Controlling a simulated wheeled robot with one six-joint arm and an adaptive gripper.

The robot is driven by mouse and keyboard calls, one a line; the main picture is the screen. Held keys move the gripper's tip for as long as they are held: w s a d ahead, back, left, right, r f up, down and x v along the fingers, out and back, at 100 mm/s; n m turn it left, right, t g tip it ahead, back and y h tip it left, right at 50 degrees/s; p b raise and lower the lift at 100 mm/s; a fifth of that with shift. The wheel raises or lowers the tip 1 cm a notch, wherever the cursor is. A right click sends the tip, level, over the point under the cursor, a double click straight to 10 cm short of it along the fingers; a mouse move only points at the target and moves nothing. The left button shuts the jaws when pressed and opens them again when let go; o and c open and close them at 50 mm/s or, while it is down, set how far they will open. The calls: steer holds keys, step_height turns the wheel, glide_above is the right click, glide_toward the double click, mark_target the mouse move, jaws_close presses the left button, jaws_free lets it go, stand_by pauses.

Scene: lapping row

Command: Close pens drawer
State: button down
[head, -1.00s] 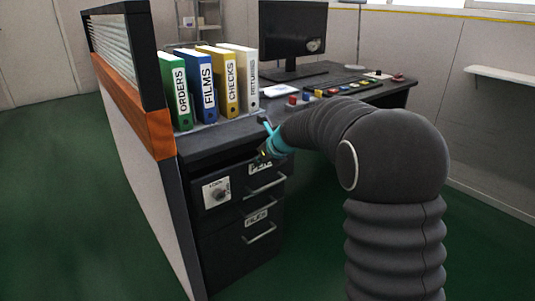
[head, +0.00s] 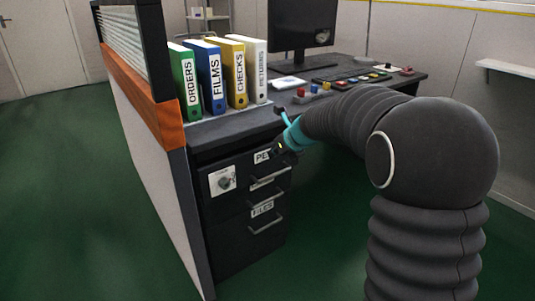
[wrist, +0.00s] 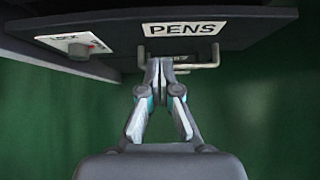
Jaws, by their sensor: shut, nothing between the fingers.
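The pens drawer (head: 240,169) is the upper dark drawer under the desk top in the head view. In the wrist view the fingertips (wrist: 163,65) meet just under the label, beside or against the handle; contact is unclear. My gripper partly hides the label in the head view.
A files drawer (head: 250,232) with its own handle sits below. A lock dial plate (head: 222,181) is on the left of the pens drawer. Several binders (head: 212,78) stand on the desk. A partition (head: 150,170) borders the left. Green floor is open in front.

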steer(key=v, duration=0.8)
steer(key=b, duration=1)
glide_toward(249, 159)
step_height(249, 159, down, 5)
steer(key=shift+w+a+r, duration=0.15)
steer(key=shift+w+a, duration=0.8)
steer(key=shift+w, duration=0.25)
steer(key=shift+w+a, duration=0.35)
steer(key=shift+w, duration=0.15)
steer(key=shift+r+p, duration=0.1)
steer(key=shift+p, duration=0.2)
